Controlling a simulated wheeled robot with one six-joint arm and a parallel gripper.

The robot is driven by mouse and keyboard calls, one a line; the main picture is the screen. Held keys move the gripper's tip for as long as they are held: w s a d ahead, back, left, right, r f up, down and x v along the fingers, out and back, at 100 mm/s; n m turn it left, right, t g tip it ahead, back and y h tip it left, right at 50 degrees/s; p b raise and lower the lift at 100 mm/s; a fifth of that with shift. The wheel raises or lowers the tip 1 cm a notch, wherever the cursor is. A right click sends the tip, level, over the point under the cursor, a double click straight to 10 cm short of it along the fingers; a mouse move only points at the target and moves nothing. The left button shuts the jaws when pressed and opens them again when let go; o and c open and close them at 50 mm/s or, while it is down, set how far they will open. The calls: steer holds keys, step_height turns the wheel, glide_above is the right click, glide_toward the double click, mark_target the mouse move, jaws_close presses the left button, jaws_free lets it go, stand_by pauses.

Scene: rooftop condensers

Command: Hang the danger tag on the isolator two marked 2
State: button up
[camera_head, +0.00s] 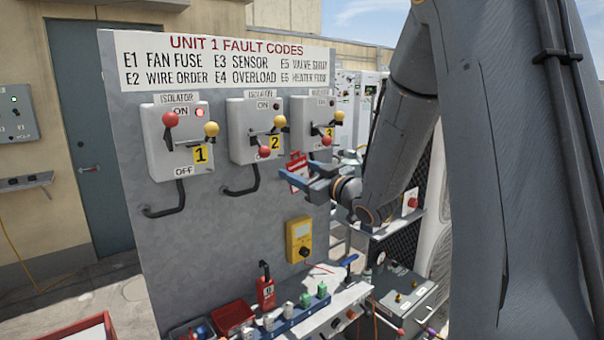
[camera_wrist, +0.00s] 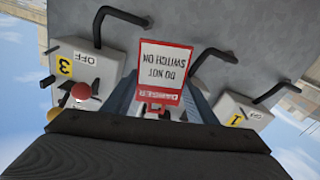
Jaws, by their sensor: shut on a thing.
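My gripper (camera_head: 306,177) is shut on the red-and-white danger tag (camera_head: 297,168), in front of the panel, to the right of and below isolator two (camera_head: 256,130). Isolator two carries a yellow "2" plate, a red knob (camera_head: 264,152) low and a yellow knob (camera_head: 279,121) higher up. In the wrist view the danger tag (camera_wrist: 165,66) appears upside down between the blue fingers (camera_wrist: 160,104), reading "DO NOT SWITCH ON". Isolator two is mostly hidden there behind the tag and gripper.
Isolator one (camera_head: 180,140) is on the left, with its red knob up and a red lamp lit. Bent black conduits stick out below the boxes. A yellow meter (camera_head: 299,240) hangs lower, above a cluttered bench.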

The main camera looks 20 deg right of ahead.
steer(key=shift+f+b+x, duration=0.15)
steer(key=shift+b+x, duration=0.1)
steer(key=shift+x, duration=0.8)
steer(key=shift+f+b+x, duration=0.15)
steer(key=shift+b+x, duration=0.05)
steer(key=shift+x, duration=0.85)
steer(key=shift+w+a+f+b, duration=0.1)
steer(key=shift+w+a+b, duration=0.1)
steer(key=shift+w, duration=0.15)
steer(key=shift+w+a+f+b, duration=0.1)
steer(key=shift+w+b, duration=0.05)
steer(key=shift+w, duration=0.2)
steer(key=o, duration=1.1)
steer(key=shift+s, duration=0.1)
